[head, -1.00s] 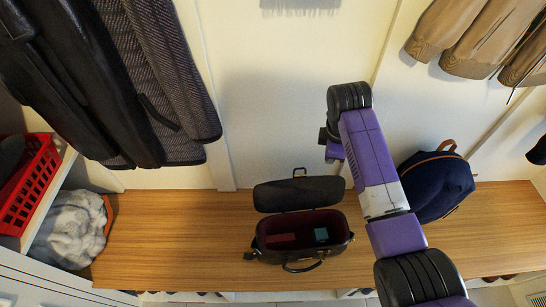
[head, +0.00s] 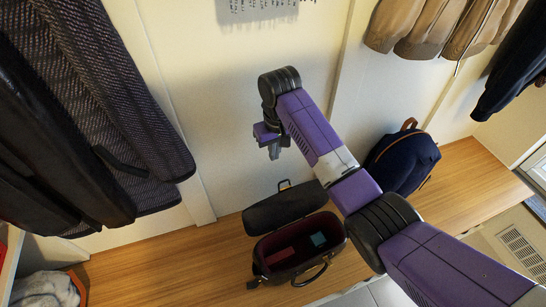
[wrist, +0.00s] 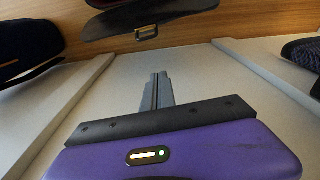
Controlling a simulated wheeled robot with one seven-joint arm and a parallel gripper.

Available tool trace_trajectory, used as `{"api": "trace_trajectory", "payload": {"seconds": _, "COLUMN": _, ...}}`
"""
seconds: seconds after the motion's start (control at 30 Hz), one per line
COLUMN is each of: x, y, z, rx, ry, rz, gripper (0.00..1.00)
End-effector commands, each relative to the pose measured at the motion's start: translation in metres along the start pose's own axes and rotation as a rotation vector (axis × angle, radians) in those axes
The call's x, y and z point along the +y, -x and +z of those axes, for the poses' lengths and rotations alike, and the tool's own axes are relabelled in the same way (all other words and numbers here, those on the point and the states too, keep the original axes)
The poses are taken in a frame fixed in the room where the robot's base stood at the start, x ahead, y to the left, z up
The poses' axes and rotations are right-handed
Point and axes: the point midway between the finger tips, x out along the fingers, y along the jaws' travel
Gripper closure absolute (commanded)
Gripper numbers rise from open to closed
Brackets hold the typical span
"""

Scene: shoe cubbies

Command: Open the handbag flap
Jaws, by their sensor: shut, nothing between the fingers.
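The dark handbag (head: 292,271) stands on the wooden bench, its dark red inside showing. Its black flap (head: 284,208) is swung open, lying back toward the wall with a small metal clasp loop (head: 284,185) at its far edge. Inside are a red item (head: 280,255) and a teal item (head: 318,239). My gripper (head: 274,152) is above and behind the flap, near the wall, apart from the bag. In the wrist view my gripper's fingers (wrist: 157,76) are together and empty, and the flap (wrist: 165,20) with its clasp shows upside down at the top.
A navy backpack (head: 402,163) stands right of the handbag on the bench (head: 165,255). Dark coats (head: 100,110) hang at the left and tan garments (head: 430,28) at the upper right. The bench left of the bag is clear.

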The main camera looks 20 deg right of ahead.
Motion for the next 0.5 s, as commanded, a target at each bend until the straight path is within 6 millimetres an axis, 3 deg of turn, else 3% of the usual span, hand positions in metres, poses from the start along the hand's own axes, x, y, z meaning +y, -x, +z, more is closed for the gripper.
{"api": "trace_trajectory", "payload": {"seconds": 0.2, "x": 0.000, "y": -0.041, "z": 0.001, "rx": -0.004, "ry": 0.001, "rz": 0.000, "gripper": 1.00}}
{"api": "trace_trajectory", "payload": {"seconds": 0.5, "x": 0.000, "y": -0.081, "z": 0.001, "rx": -0.003, "ry": 0.002, "rz": 0.001, "gripper": 1.00}}
